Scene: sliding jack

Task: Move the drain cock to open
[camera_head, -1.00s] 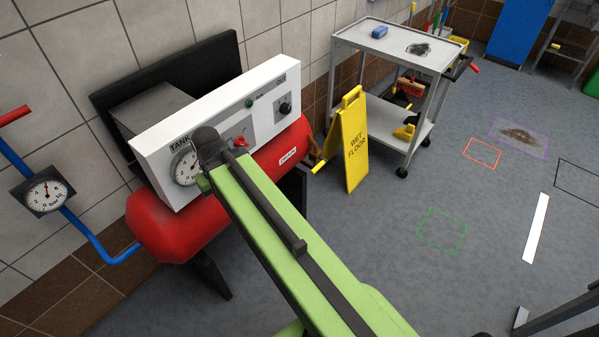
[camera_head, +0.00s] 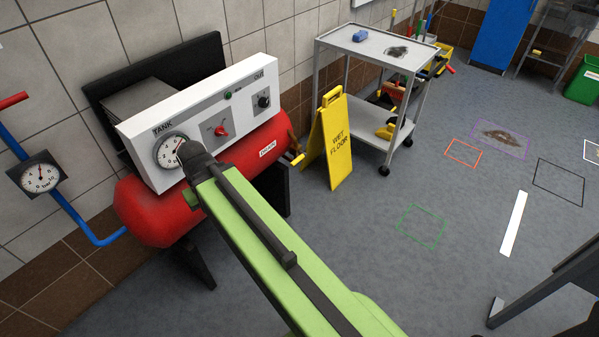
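A red tank (camera_head: 150,213) lies under a white panel (camera_head: 205,107) by the wall. A small yellow lever (camera_head: 298,159) sticks out at the tank's right end. Beside it on the tank is a white label (camera_head: 268,149), too small to read surely; I take the lever for the drain cock. It points down to the right, and nothing of mine touches it. My green arm reaches up to the tank, its dark end joint in front of the gauge's right edge, well left of the lever. My gripper's fingers are hidden behind the arm.
A yellow wet-floor sign (camera_head: 339,150) stands just right of the lever. Behind it is a grey trolley (camera_head: 345,40). The panel carries a TANK gauge (camera_head: 170,151), a red knob (camera_head: 221,131) and a black knob (camera_head: 263,101). Open floor lies to the right.

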